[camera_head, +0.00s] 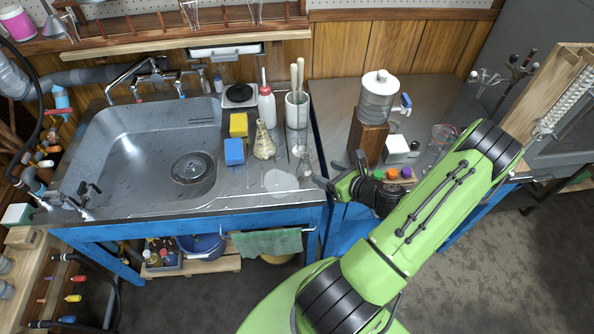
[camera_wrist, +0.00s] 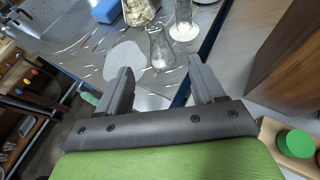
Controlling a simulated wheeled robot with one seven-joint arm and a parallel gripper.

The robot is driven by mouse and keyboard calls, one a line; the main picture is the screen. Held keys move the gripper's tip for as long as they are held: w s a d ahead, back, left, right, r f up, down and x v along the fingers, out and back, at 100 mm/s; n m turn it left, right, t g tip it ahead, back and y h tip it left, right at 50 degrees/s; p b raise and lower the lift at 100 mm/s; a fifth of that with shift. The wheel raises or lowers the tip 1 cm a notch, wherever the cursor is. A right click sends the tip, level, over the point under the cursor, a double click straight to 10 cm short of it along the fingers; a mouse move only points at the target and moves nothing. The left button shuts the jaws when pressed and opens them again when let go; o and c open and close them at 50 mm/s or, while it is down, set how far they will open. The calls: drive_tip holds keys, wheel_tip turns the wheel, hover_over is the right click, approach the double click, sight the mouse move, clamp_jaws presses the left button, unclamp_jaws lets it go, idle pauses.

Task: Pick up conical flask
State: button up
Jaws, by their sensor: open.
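The conical flask (camera_head: 304,169) is small and of clear glass. It stands upright near the front right corner of the metal sink counter. In the wrist view the flask (camera_wrist: 160,52) appears beyond my fingertips, between their lines. My gripper (camera_head: 338,170) is just right of the counter edge, with its fingers apart and pointing left toward the flask. In the wrist view my gripper (camera_wrist: 158,70) is open with nothing between the fingers. No contact with the flask shows.
A clear glass vessel (camera_wrist: 183,20) stands close behind the flask. A pale round mat (camera_head: 281,183) lies beside it. A wooden block (camera_head: 367,138) stands right.

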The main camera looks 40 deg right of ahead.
sight(307, 163)
drive_tip(key=b+x, duration=0.2)
drive_tip(key=x, duration=1.1)
drive_tip(key=shift+a+r, duration=0.1)
drive_tip(key=shift+r, duration=0.05)
drive_tip(key=shift+c, duration=0.2)
drive_tip(key=c, duration=1)
